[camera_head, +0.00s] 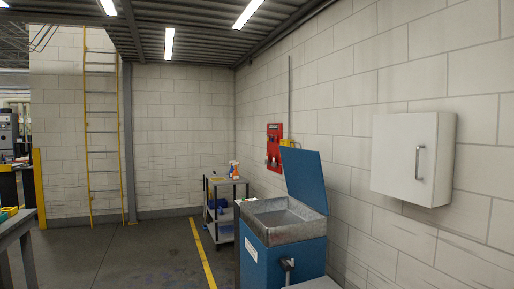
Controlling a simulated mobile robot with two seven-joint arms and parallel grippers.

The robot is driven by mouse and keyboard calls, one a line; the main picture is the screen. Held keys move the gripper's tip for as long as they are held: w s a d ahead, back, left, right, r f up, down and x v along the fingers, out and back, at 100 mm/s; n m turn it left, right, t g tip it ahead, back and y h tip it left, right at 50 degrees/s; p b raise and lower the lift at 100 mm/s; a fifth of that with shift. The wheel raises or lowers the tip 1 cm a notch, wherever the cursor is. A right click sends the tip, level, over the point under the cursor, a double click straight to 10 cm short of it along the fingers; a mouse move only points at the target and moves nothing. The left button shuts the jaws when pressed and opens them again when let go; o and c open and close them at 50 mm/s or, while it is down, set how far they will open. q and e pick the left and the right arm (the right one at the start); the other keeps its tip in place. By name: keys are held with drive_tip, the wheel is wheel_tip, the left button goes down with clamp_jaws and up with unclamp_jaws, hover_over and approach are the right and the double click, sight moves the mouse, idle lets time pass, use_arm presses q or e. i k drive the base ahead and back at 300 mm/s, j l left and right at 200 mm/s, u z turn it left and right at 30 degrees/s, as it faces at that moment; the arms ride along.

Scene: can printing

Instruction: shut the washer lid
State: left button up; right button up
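The washer (262,262) is a blue box-shaped unit with a grey metal basin rim (254,231) on top. It stands at the lower middle right, beside the right wall. Its blue lid (306,180) is raised, standing up and leaning slightly back at the right side of the basin. The basin is open and its inside partly shows. A dark handle or lever (287,266) sits on the washer's near side. Neither of my grippers is in view.
A grey shelf cart (226,186) with a spray bottle (234,169) stands behind the washer. A white cabinet (413,158) and a red panel (274,146) hang on the right wall. A table (14,228) edges in at left. The floor (130,262) left of the washer is clear.

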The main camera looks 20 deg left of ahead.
sight(303, 168)
drive_tip(key=i+j+u, duration=0.15)
drive_tip(key=i+u, duration=0.3)
drive_tip(key=i, duration=1.55)
drive_tip(key=i+j+z, duration=0.1)
drive_tip(key=i+j, duration=0.35)
drive_tip(key=i+j+z, duration=0.1)
drive_tip(key=i+j, duration=0.35)
drive_tip(key=j, duration=0.25)
drive_tip(key=i+j, duration=0.45)
drive_tip(key=j, duration=0.15)
drive_tip(key=l+z, duration=0.05)
